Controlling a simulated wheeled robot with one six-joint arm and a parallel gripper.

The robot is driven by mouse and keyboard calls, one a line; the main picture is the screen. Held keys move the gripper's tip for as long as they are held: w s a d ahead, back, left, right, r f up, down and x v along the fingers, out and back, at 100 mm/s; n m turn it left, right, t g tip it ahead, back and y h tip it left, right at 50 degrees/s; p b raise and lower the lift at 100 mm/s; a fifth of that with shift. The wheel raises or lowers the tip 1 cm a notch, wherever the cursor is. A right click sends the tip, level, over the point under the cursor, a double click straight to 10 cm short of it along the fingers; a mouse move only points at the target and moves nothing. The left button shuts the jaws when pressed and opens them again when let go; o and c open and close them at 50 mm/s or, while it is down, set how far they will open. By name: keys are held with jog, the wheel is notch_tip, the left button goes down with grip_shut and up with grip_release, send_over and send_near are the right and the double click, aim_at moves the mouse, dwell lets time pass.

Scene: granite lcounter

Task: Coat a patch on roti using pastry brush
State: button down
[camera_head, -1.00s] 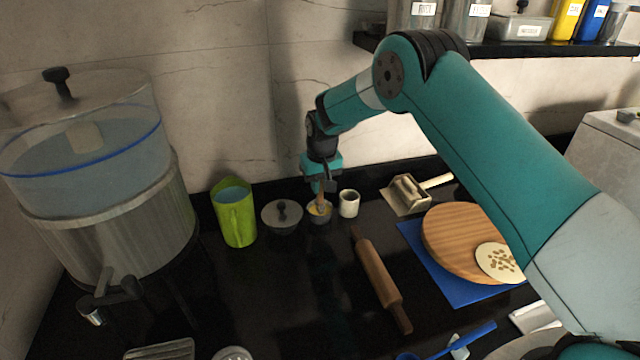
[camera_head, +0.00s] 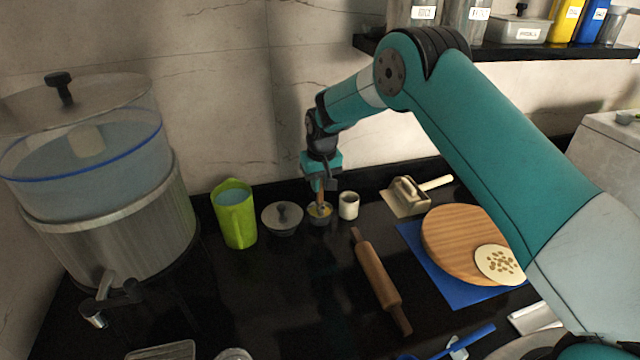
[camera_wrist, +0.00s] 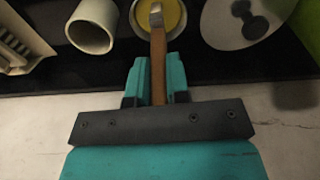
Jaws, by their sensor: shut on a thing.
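My gripper (camera_head: 320,184) is shut on the wooden handle of the pastry brush (camera_wrist: 158,62). In the wrist view the gripper (camera_wrist: 157,80) has the handle between its teal fingers, with the brush's pale metal part over a small bowl (camera_wrist: 184,42) of yellow liquid. In the head view the bowl (camera_head: 320,220) stands on the black counter, with the brush upright over or in it; the bristles are hidden. The roti (camera_head: 499,264), pale with brown spots, lies on the right side of a round wooden board (camera_head: 455,245), partly hidden by my arm.
A lidded pot (camera_head: 283,222) and a green jug (camera_head: 235,215) stand left of the bowl, a white cup (camera_head: 348,205) right. A rolling pin (camera_head: 380,280) lies in front. A beige press-like tool (camera_head: 406,196) and a blue mat (camera_head: 437,280) are right.

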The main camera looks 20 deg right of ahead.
jog(key=shift+r+p, duration=1.4)
jog(key=shift+r, duration=1.45)
